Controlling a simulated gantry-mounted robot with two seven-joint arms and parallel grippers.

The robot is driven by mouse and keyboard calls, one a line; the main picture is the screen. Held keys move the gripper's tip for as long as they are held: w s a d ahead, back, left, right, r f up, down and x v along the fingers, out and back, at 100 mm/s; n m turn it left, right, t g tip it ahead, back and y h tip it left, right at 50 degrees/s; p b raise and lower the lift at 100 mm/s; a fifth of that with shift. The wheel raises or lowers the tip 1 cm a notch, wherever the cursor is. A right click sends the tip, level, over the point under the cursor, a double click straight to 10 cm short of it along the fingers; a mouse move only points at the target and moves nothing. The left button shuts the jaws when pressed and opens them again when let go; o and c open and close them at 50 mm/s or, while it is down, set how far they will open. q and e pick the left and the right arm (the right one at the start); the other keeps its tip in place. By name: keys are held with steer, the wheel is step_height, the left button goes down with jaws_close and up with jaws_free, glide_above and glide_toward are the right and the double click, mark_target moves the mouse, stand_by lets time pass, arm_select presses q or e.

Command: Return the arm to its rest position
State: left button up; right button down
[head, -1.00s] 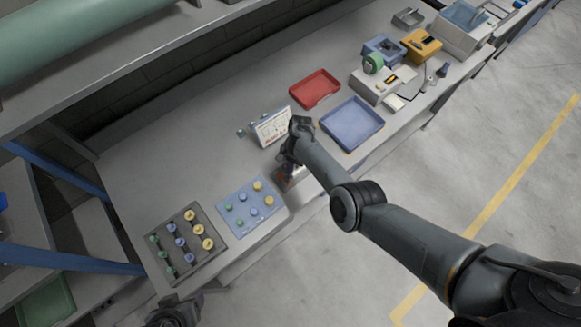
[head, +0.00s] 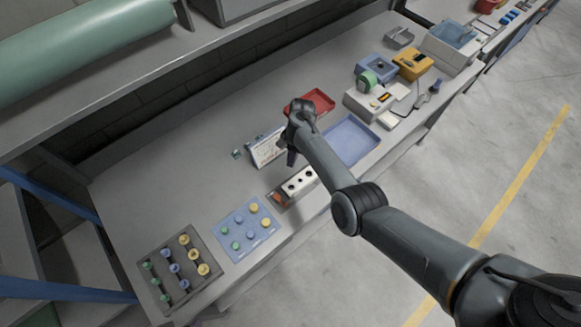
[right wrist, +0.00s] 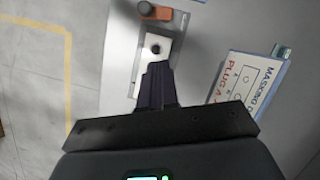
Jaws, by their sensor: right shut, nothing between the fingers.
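My right arm reaches in from the lower right in the head view. Its gripper (head: 291,157) is above the bench, beside the instruction card and just behind the white block with dark holes (head: 299,182). In the right wrist view the gripper's dark fingers (right wrist: 156,72) are together and empty. The white block (right wrist: 151,47) shows past the fingertips, partly hidden by them. The masking card (right wrist: 250,85) stands to the right there. My left gripper is not visible in the head view.
A blue panel (head: 233,243) and a dark rack (head: 150,262), both with several coloured pegs, lie at the left of the bench (head: 130,203). A red tray (head: 321,100) and blue tray (head: 366,147) lie near the arm. Yellow and blue devices stand farther right.

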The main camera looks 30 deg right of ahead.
steer(key=shift+w+d+r, duration=0.1)
steer(key=shift+r, duration=0.25)
